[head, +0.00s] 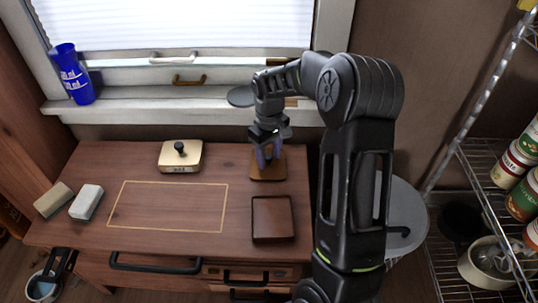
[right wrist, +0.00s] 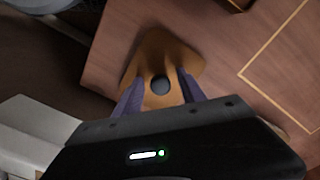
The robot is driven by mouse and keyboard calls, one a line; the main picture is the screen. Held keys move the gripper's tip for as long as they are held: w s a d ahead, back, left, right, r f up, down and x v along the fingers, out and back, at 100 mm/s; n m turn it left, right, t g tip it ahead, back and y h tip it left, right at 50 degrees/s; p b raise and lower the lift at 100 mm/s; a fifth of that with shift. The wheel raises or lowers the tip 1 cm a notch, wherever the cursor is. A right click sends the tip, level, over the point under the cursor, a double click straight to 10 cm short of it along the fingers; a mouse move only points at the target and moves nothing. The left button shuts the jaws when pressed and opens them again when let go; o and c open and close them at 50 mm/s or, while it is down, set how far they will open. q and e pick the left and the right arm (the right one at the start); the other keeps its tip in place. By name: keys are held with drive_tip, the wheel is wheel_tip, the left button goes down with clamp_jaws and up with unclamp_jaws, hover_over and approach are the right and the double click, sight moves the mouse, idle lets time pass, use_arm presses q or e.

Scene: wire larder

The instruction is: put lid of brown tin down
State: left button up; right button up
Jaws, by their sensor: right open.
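The brown lid (head: 268,172) lies flat on the table, in front of the window wall. In the right wrist view the lid (right wrist: 183,52) shows as an orange-brown plate with a dark round knob (right wrist: 160,85). My right gripper (head: 267,160) points down over it. Its two purple fingers (right wrist: 160,88) stand apart, one on each side of the knob, with a visible gap. The brown tin (head: 272,220) stands open just in front of the lid, apart from it. My left gripper is not in view.
A cream-topped tin (head: 180,157) with a black knob stands left of the lid. A tan outlined rectangle (head: 168,206) on the table is empty. Two blocks (head: 86,202) lie at the left. Blue cups (head: 73,75) stand on the sill. A wire rack (head: 470,150) rises at right.

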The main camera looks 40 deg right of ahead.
sight(269, 156)
wheel_tip(269, 156, up, 12)
drive_tip(key=p, duration=0.3)
drive_tip(key=shift+r, duration=0.15)
idle(0.9)
